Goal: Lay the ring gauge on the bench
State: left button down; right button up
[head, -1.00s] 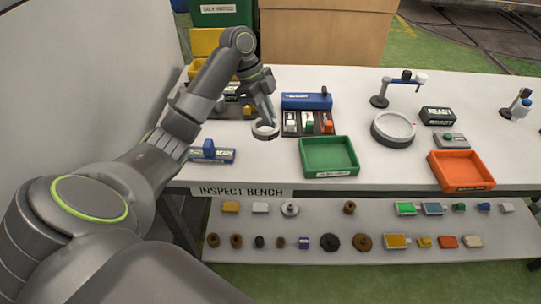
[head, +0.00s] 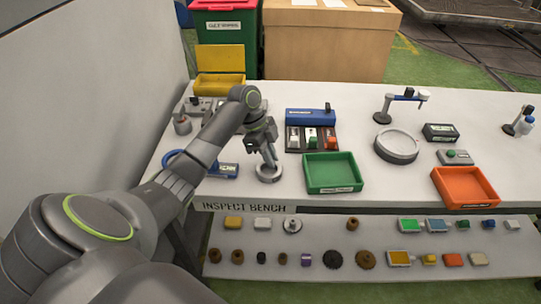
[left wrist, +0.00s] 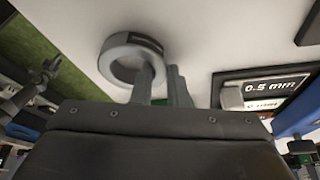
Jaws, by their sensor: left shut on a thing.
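The ring gauge (head: 268,180) is a thick grey ring at the front of the white bench (head: 400,187), left of the green tray. It lies flat, on the bench or very close above it; I cannot tell if it touches. My left gripper (head: 270,163) reaches down to it and is shut on its wall. In the left wrist view the ring gauge (left wrist: 110,66) shows beyond the fingertips (left wrist: 160,82), with one finger inside the ring and the other outside. My right gripper is not in view.
The green tray (head: 334,188) stands close to the right of the ring. A gauge-block holder (head: 312,150) and a blue box (head: 310,116) lie behind. A round grey dish (head: 397,158) and an orange tray (head: 465,202) are farther right. The bench's front edge is near.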

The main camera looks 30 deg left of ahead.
pick_arm(q)
jog(key=c, duration=1.9)
grip_release()
jog(key=shift+f, duration=0.1)
jog(key=o, duration=0.5)
jog(key=shift+c, duration=0.2)
jog(key=shift+r, duration=0.25)
jog(key=shift+a+r, duration=0.15)
jog(key=shift+r, duration=0.15)
jog(key=b+v, duration=0.2)
jog(key=v, duration=0.9)
